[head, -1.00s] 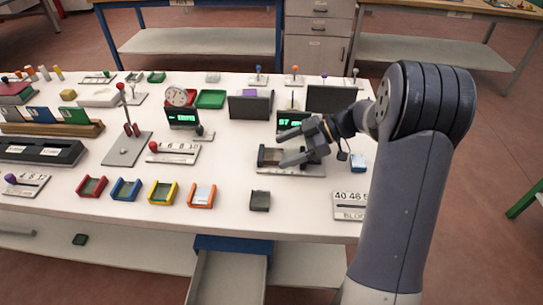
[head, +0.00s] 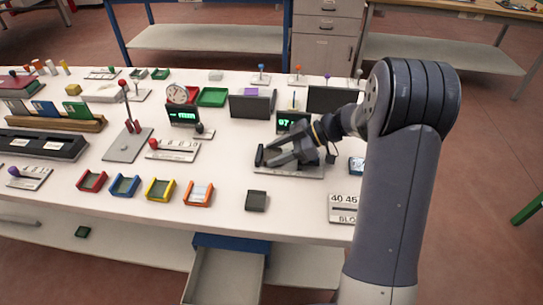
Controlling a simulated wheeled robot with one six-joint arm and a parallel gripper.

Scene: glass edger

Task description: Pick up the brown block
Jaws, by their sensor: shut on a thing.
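My gripper (head: 274,154) reaches in from the right and is low over the scale-like grey plate (head: 288,171) near the middle right of the table. Its fingers are closed together around the spot where brown showed in the earlier picture, and it is shut on the brown block. The block itself is mostly hidden by the dark fingers, and I cannot tell whether it is clear of the plate. A dark upright piece (head: 260,156) stands at the fingertips.
A small dark tray (head: 256,201) sits in front of the plate. Red, blue, yellow and orange trays (head: 159,189) line up to its left. Black panels (head: 250,105) and a green-lit display (head: 291,122) stand behind. A numbered plate (head: 343,207) lies at front right.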

